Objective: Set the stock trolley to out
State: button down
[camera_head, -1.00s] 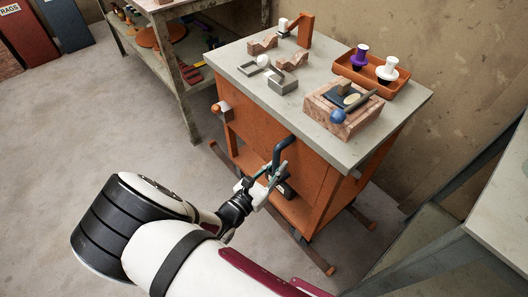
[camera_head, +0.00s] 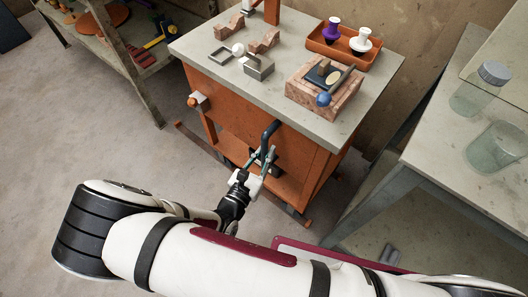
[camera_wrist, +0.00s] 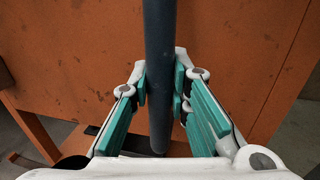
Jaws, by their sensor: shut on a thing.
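The stock trolley (camera_head: 230,118) is an orange cabinet with a grey top, standing on dark rails on the floor. In the wrist view the handle (camera_wrist: 159,70) runs upright between the teal finger pads. My gripper (camera_head: 260,163) is shut on the handle, and its lower end shows just below the pads. My gripper also shows in the wrist view (camera_wrist: 160,85). The far sides of the trolley are hidden.
A grey table (camera_head: 440,150) with glass jars stands close at right. A shelf (camera_head: 125,50) stands at left. Floor at left is clear.

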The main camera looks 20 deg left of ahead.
aim_at(266, 137)
jog(key=c, duration=1.5)
grip_release()
jog(key=shift+s+d+f, duration=0.15)
jog(key=shift+s+d, duration=0.05)
jog(key=shift+d, duration=0.15)
jog(key=shift+a, duration=0.1)
jog(key=shift+w+r, duration=0.1)
jog(key=shift+r, duration=0.4)
notch_tip(266, 137, up, 9)
jog(key=shift+r, duration=0.1)
